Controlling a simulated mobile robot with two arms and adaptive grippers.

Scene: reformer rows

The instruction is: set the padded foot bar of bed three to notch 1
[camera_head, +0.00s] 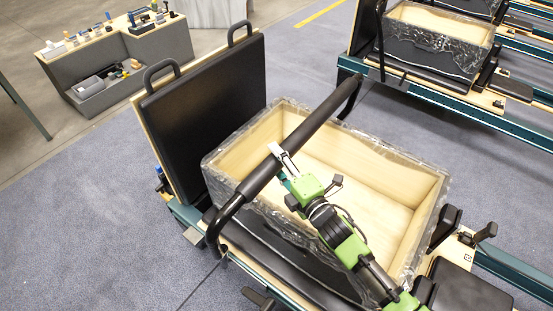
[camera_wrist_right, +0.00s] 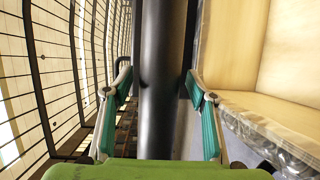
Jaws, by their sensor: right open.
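The padded foot bar (camera_head: 322,108) is a black tube that rises from the near bed's frame and crosses diagonally over an open wooden box. My green right arm reaches up from the lower right, and its gripper (camera_head: 283,163) is at the bar's middle. In the right wrist view the bar (camera_wrist_right: 160,60) runs between the two open fingers (camera_wrist_right: 158,92) with their teal pads, and a gap shows on each side. The notches cannot be made out, and no bed number is readable. My left gripper is not in view.
The wooden box (camera_head: 424,178), wrapped in clear film, sits under the bar. A black padded board (camera_head: 205,115) with two handles stands upright behind it. Another bed with a box (camera_head: 438,38) is at the upper right. Blue carpet (camera_head: 95,205) is clear at the left.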

